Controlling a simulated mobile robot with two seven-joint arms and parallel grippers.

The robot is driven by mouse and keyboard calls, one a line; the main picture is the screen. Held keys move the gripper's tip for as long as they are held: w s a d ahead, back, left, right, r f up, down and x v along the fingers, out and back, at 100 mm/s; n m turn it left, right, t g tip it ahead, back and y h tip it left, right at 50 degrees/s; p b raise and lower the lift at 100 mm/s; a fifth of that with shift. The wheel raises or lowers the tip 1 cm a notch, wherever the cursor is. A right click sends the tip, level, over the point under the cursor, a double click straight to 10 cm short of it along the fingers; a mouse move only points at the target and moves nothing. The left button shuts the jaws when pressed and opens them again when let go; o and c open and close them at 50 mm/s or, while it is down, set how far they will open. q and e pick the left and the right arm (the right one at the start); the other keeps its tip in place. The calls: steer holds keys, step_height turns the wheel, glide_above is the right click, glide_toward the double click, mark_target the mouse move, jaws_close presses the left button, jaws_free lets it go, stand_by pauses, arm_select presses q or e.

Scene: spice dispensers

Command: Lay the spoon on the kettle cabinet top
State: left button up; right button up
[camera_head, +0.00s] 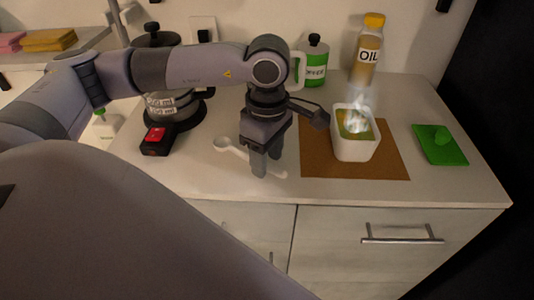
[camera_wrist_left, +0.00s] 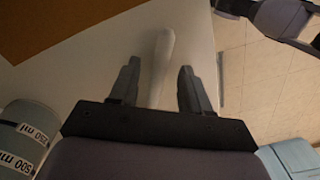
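The white spoon (camera_head: 224,144) lies on the pale kettle cabinet top (camera_head: 190,178), its bowl to the left and its handle running right behind my left gripper (camera_head: 265,168). The gripper points down over the handle, near the front edge. In the left wrist view, the gripper's two fingers (camera_wrist_left: 157,88) stand apart, with the pale spoon handle (camera_wrist_left: 163,50) seen between them. No finger visibly presses on it. The black kettle (camera_head: 180,112) stands at the back left, partly behind my left arm. My right gripper does not show.
A brown mat (camera_head: 388,166) right of the gripper carries a white container (camera_head: 355,148). An oil bottle (camera_head: 366,55) and a green-labelled jar (camera_head: 314,66) stand behind. A black-and-red box (camera_head: 156,141) is left. A green item (camera_head: 440,146) lies far right.

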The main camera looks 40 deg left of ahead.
arm_select(q)
steer(key=shift+r, duration=3.6)
